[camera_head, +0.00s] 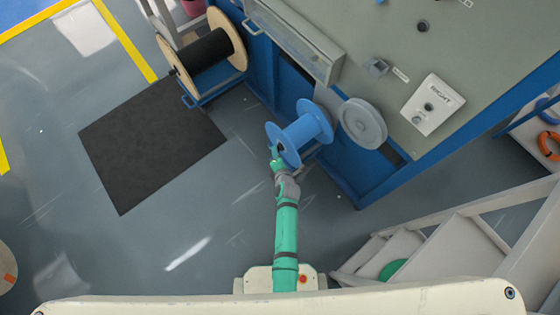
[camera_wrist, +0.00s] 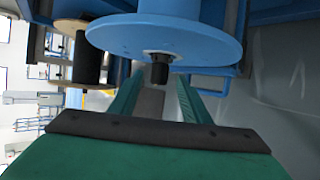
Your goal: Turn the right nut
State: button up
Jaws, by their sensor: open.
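A blue spool (camera_head: 306,124) is mounted at the front of the blue machine, in the middle of the head view. Its round flange (camera_wrist: 165,35) fills the top of the wrist view. A dark nut (camera_wrist: 160,70) sticks out from the flange's centre, on a lighter collar. My gripper (camera_head: 277,160) is at the near flange of the spool. In the wrist view its two green fingers (camera_wrist: 157,92) stand apart, with the nut beyond and roughly between their tips. I cannot tell whether they touch it. The nut is hidden in the head view.
The blue machine (camera_head: 375,180) has a grey disc (camera_head: 362,123) beside the spool and a panel marked "RIGHT" (camera_head: 432,104). A wooden reel of black cable (camera_head: 207,50) stands at upper left, near a black mat (camera_head: 150,145). White steps (camera_head: 440,235) stand at lower right.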

jog(key=v, duration=0.7)
jog(key=shift+s+r, duration=0.25)
jog(key=shift+d, duration=0.1)
